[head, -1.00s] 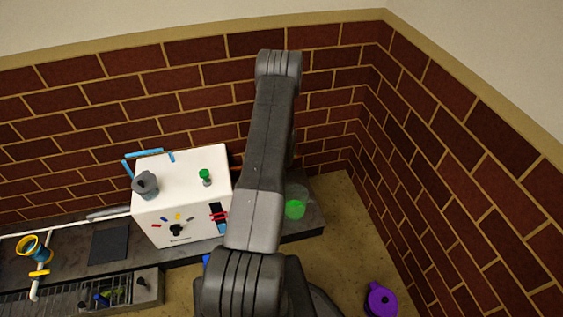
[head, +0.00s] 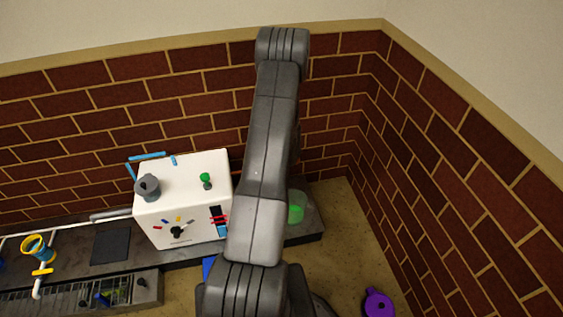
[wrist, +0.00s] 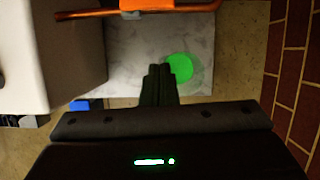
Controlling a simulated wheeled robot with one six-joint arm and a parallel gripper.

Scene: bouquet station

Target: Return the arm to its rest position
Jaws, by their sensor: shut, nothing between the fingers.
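My gripper (wrist: 158,84) shows in the wrist view with its dark fingers together and nothing between them. It is above the right end of the counter, beside a round green thing (wrist: 180,67) in the picture; whether they touch cannot be told. In the head view my raised arm fills the middle, and my gripper is hidden. The green thing also shows in the head view (head: 295,213), just right of my arm.
A white box machine (head: 185,200) with a dial stands on the dark counter (head: 305,232) left of my arm. An orange bar (wrist: 175,9) crosses the top of the wrist view. A purple object (head: 379,303) lies at lower right. Brick walls meet at the right.

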